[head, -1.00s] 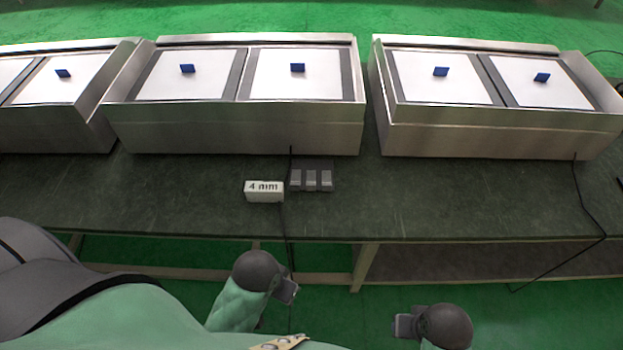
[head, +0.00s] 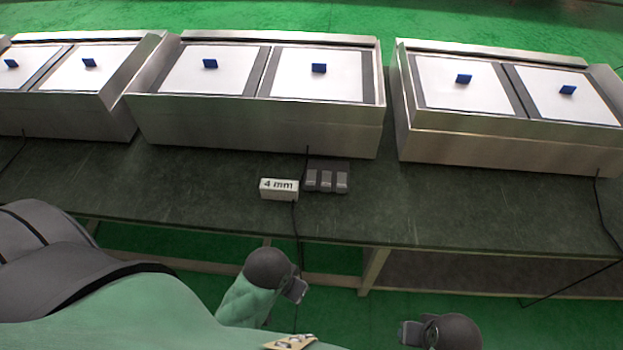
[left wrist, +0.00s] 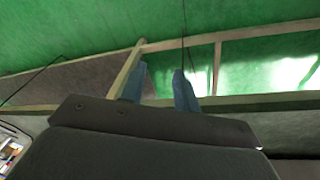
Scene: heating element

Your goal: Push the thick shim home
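A white block marked "4 mm" (head: 279,189) lies on the dark green bench, close to the middle unit's front. Beside it on the right is a dark holder (head: 328,165) with three small grey pieces (head: 326,181) in a row. I cannot tell which piece is the thick shim. My left gripper (head: 297,291) hangs in front of the bench, apart from everything. The left wrist view shows its two fingers (left wrist: 160,88) spread with nothing between them. My right gripper (head: 408,333) is also in front of the bench, far from the block; its fingers are too small to read.
Metal units stand along the back of the bench: a left one (head: 60,112), a middle one (head: 255,125) and a right one (head: 500,148). Their white plates carry blue tabs (head: 319,68). Black cables (head: 603,215) hang over the front edge.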

